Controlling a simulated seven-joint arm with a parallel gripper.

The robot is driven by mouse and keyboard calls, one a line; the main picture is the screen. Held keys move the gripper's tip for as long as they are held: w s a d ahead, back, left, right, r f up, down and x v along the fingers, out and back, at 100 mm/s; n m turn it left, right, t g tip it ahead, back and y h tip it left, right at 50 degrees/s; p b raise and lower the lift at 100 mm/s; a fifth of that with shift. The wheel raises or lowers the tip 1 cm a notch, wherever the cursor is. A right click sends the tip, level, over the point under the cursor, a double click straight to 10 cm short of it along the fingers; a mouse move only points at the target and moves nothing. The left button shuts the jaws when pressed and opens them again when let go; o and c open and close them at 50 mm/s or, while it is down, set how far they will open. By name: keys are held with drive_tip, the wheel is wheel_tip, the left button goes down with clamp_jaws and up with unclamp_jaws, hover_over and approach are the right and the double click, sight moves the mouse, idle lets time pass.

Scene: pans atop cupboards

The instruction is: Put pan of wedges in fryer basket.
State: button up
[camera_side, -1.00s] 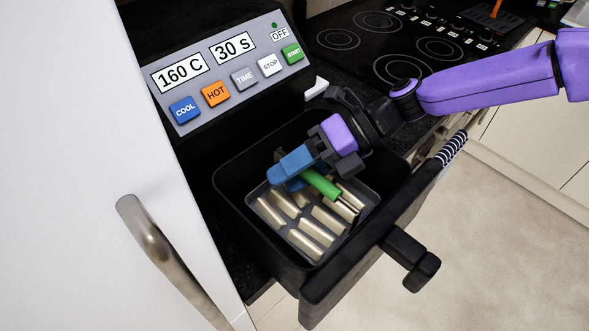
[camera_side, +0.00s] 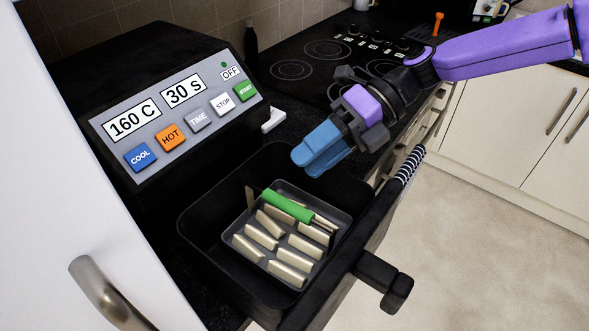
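The pan of wedges (camera_side: 240,257) is a grey tray with several pale wedges (camera_side: 262,236) in it. It lies inside the open black fryer basket (camera_side: 196,228). The pan's green handle (camera_side: 287,206) extends over the wedges near the far side of the pan. My gripper (camera_side: 322,158) has blue fingers. It is above the basket's back right part, apart from the pan and its handle. Nothing shows held in it. The two fingers overlap in this view, and I cannot tell the gap between them.
The fryer (camera_side: 120,90) has a panel reading 160 C, 30 S and OFF. The basket's front handle (camera_side: 384,283) sticks out to the right. A white cupboard door with a metal handle (camera_side: 110,293) stands at the left. A black hob (camera_side: 330,55) lies behind my arm.

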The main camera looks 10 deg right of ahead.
drive_tip(key=shift+w+d+r, duration=0.15)
drive_tip(key=shift+d, duration=0.15)
drive_tip(key=w+d+r+m+t+y, duration=0.1)
drive_tip(key=w+d+r+m+t, duration=0.2)
drive_tip(key=d+r+m+t, duration=0.5)
drive_tip(key=s+d+f+m+t+h, duration=0.3)
drive_tip(key=d+f+m+h, duration=0.15)
drive_tip(key=d+m, duration=0.6)
drive_tip(key=s+d+f+m+g+h, duration=0.3)
drive_tip(key=s+d+f+m, duration=0.1)
drive_tip(key=s+d, duration=0.6)
drive_tip(key=s+d+f+m+g+h, duration=0.4)
drive_tip(key=s+d+m, duration=0.3)
drive_tip(key=s+d, duration=0.4)
drive_tip(key=shift+s+f, duration=0.35)
drive_tip(key=shift+s, duration=0.2)
drive_tip(key=shift+m, duration=0.25)
